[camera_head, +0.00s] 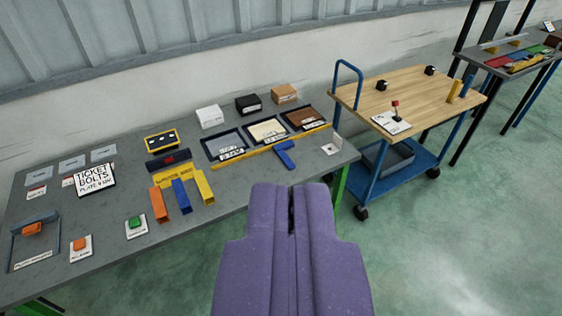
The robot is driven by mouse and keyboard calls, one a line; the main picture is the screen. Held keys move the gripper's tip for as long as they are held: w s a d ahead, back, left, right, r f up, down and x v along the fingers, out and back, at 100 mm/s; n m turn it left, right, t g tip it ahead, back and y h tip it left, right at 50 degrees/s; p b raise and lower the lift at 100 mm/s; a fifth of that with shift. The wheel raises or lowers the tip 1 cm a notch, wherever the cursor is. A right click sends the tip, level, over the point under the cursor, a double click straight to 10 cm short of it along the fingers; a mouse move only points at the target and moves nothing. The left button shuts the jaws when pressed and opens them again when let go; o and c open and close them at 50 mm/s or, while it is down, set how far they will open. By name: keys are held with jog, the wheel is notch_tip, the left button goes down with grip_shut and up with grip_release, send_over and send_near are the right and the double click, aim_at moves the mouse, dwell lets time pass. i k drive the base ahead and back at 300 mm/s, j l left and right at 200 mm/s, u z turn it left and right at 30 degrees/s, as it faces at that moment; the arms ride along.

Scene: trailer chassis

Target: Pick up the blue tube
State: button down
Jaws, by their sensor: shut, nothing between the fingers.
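A blue tube (181,196) lies on the grey table (225,200), between an orange tube (159,204) and a yellow tube (204,186). The three lie side by side, with a yellow label strip behind them. A second blue piece (285,156), T-shaped in outline, lies farther right near a long yellow bar. My purple gripper (291,190) is in the lower middle of the view. Its fingers are together with only a thin dark line between them, and it holds nothing. It is apart from the blue tube, which is to its left.
Three trays (267,130) with small boxes behind stand at the table's back right. Buttons (136,226) and signs (95,178) stand at the left. A blue cart (410,95) with a wooden top stands to the right. Green floor (440,240) is clear at lower right.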

aim_at(184, 204)
jog(key=i+j, duration=0.85)
jog(key=i, duration=0.25)
jog(key=i+j+z, duration=0.15)
jog(key=i+j, duration=0.7)
jog(key=i, duration=0.2)
